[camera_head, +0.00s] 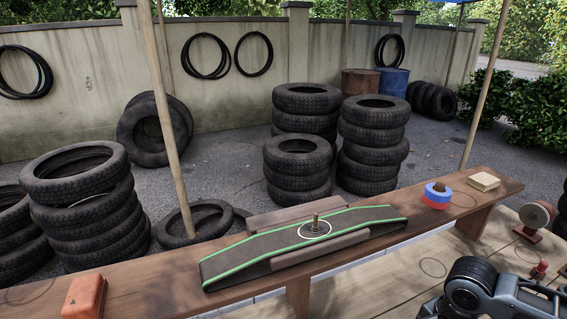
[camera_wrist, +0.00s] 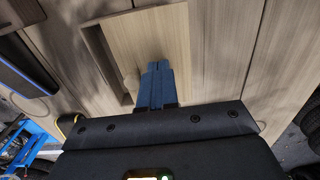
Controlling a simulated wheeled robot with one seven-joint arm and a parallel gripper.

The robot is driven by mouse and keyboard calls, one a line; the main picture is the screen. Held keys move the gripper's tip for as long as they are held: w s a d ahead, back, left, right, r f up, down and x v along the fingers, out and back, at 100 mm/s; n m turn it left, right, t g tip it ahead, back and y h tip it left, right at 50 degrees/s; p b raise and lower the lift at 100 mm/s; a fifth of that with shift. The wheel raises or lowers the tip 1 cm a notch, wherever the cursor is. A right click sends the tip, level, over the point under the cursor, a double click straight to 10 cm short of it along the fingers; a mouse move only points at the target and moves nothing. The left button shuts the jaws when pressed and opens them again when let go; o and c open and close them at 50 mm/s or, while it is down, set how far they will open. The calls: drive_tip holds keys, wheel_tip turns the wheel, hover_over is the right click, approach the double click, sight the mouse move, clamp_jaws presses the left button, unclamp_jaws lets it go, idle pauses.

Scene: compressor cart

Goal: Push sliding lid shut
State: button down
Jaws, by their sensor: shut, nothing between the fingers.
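In the wrist view, a light wooden panel that looks like the sliding lid (camera_wrist: 122,42) lies in a rectangular recess of a wooden surface. A darker strip of the recess shows along its left side. A small pale wooden knob or peg (camera_wrist: 131,84) stands just left of my fingers. My gripper (camera_wrist: 158,66) has its two blue fingers together and empty, over the panel and close beside the knob. I cannot tell whether they touch it. The lower part of the panel is hidden behind my gripper. The head view does not show the lid.
In the head view, a long plank (camera_head: 137,280) carries a green-edged ramp (camera_head: 226,261), a red block (camera_head: 84,298), a blue and red roll (camera_head: 437,198) and a pale block (camera_head: 483,181). The wooden top (camera_head: 405,277) at the lower right has bare room. Tyre stacks (camera_head: 298,170) stand behind.

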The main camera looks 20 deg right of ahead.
drive_tip(key=shift+s+f, duration=0.25)
drive_tip(key=shift+s, duration=0.55)
drive_tip(key=shift+s+f, duration=0.25)
drive_tip(key=shift+s, duration=0.55)
drive_tip(key=shift+w+r, duration=0.1)
drive_tip(key=shift+w, duration=0.55)
drive_tip(key=shift+w+r, duration=0.15)
drive_tip(key=shift+r, duration=3.55)
